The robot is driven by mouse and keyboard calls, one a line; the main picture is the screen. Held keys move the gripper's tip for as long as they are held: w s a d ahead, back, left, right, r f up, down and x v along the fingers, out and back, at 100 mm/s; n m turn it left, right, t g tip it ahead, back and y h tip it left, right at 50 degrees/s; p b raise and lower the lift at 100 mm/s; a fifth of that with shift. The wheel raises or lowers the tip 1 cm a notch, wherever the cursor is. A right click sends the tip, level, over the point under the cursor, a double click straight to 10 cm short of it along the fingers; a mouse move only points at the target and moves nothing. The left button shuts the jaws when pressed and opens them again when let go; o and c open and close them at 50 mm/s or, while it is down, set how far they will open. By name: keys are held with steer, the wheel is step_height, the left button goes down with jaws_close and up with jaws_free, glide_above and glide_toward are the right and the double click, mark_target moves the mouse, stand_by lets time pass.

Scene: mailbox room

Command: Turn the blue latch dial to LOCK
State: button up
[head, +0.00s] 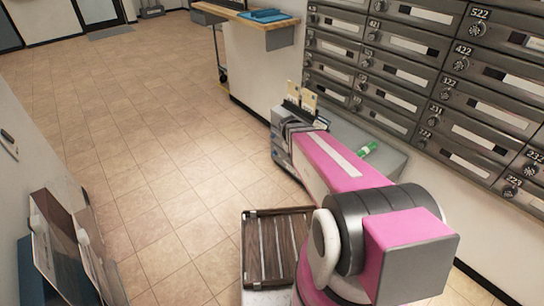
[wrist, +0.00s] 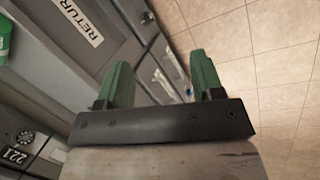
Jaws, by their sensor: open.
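In the wrist view, my gripper (wrist: 161,74) is open, with its two green fingers apart and nothing between them. Beyond the fingers is the grey cabinet front (wrist: 120,55), seen tilted, with a label reading "RETUR". A small blue spot (wrist: 188,90) shows beside the right finger; it is too small to tell whether it is the latch dial. In the head view, my pink arm reaches over the grey cabinet (head: 398,157), and my fingers cannot be made out. No blue dial or LOCK mark is clearly visible there.
Numbered grey mailboxes (head: 425,70) with round dials line the right wall. A green object (head: 368,150) and upright envelopes (head: 309,99) are by the cabinet top. A wooden counter (head: 262,32) stands behind. Tiled floor (head: 150,120) is open at left.

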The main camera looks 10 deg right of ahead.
steer(key=w+a+f+n+h, duration=0.1)
steer(key=w+f+n+h, duration=0.35)
steer(key=w+f, duration=0.75)
steer(key=n+t+h, duration=0.7)
steer(key=n+t, duration=0.4)
glide_toward(273, 154)
steer(key=x, duration=0.9)
steer(key=shift+w+f, duration=0.1)
steer(key=c, duration=0.9)
